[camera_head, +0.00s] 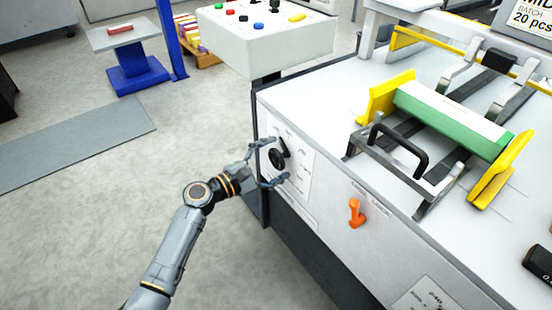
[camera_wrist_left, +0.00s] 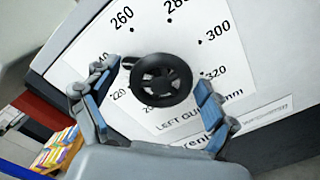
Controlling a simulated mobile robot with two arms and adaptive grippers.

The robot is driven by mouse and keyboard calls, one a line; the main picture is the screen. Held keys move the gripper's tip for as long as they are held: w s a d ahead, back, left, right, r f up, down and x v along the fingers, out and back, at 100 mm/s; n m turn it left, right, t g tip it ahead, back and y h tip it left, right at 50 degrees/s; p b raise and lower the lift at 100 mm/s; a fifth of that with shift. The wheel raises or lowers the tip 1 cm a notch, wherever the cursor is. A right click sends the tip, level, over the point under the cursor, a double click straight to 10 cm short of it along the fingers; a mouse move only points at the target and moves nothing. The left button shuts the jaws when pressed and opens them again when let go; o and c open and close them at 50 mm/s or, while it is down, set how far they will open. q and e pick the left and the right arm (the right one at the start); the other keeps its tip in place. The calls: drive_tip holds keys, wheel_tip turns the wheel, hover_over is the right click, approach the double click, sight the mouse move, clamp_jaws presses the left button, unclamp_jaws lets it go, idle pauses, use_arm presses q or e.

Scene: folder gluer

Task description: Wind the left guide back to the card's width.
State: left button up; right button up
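A round black handwheel (camera_head: 278,158) sits on the machine's white side panel. In the left wrist view the handwheel (camera_wrist_left: 160,80) is in front of a dial marked from 220 to 320 mm, with a partly hidden label starting "LEFT GU". My left gripper (camera_head: 277,161) is open, its fingers on either side of the handwheel; I cannot tell whether they touch it. A yellow guide (camera_head: 383,98) stands at the left end of a green and white card stack (camera_head: 452,118). Another yellow guide (camera_head: 500,172) stands at its right end. My right gripper is out of view.
An orange lever (camera_head: 356,213) sticks out of the side panel to the right of the handwheel. A black handle (camera_head: 400,145) rises above the machine's top. A control box (camera_head: 265,35) with buttons stands behind. The floor at left is mostly clear.

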use_arm(q)
drive_tip(key=v, duration=1.2)
idle(0.3)
